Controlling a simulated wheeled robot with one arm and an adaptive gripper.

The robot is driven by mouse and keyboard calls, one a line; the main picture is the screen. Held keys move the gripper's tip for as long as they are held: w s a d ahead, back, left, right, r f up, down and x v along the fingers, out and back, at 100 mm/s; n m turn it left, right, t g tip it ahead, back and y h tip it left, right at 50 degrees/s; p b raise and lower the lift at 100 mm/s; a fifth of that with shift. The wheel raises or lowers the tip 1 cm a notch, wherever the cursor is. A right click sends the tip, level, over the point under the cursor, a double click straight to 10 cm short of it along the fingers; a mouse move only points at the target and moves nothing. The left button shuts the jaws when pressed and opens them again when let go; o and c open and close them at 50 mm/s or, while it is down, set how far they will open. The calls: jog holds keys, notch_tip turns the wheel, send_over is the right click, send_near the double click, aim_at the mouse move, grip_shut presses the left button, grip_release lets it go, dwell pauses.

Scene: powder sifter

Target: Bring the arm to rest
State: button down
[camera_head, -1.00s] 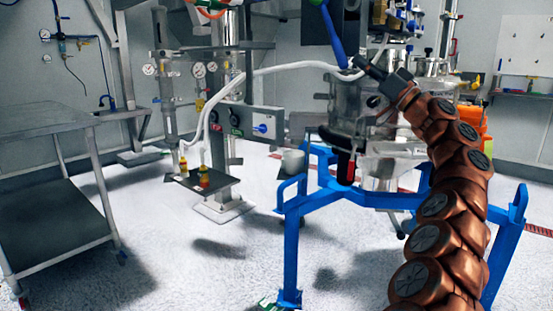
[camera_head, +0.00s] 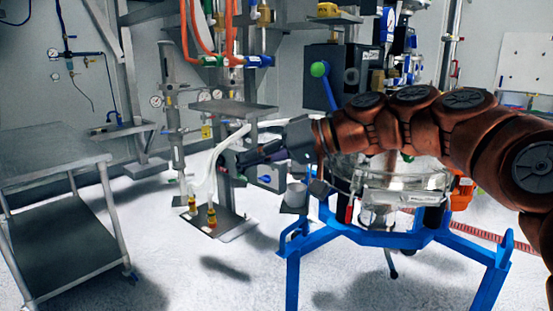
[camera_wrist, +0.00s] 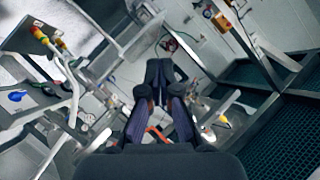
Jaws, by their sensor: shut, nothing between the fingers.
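My gripper (camera_head: 232,160) is at the end of my copper arm (camera_head: 400,115), which reaches in from the right edge and stretches left across the head view. The gripper is dark, points left, and is in front of the grey control panel and white hoses. In the wrist view the gripper (camera_wrist: 159,68) shows its dark fingers together, with nothing visible between them. It appears to be in the air, apart from any surface; exact clearance cannot be told.
A blue stand (camera_head: 400,230) holds a clear glass vessel (camera_head: 430,178) under my arm. A grey shelved cart (camera_head: 60,170) stands at left. White hoses (camera_head: 208,165) run close behind the gripper. Open white floor (camera_head: 180,270) lies between cart and stand.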

jog(key=s+d+f+m+g+h+p, duration=0.1)
jog(key=s+d+f+h+p, duration=0.2)
jog(key=s, duration=0.4)
jog(key=s+d+f+m+g+h+p, duration=0.1)
jog(key=s+d+f+h+p, duration=0.1)
jog(key=s+f+h+p, duration=0.4)
jog(key=s+d+f+m+g+h+p, duration=0.1)
jog(key=s+d+f+m+h+p, duration=0.1)
jog(key=s+d, duration=0.6)
jog(key=s+d+f+m+g+h+p, duration=0.1)
jog(key=s+d+f+m+h+p, duration=0.1)
jog(key=s+d+p, duration=0.3)
jog(key=s+d+f, duration=0.1)
jog(key=s+d, duration=0.3)
jog(key=s, duration=0.1)
jog(key=shift+s+d+f+m+h+p, duration=0.2)
jog(key=shift+s+d+m+h+p, duration=0.1)
jog(key=shift+h, duration=0.1)
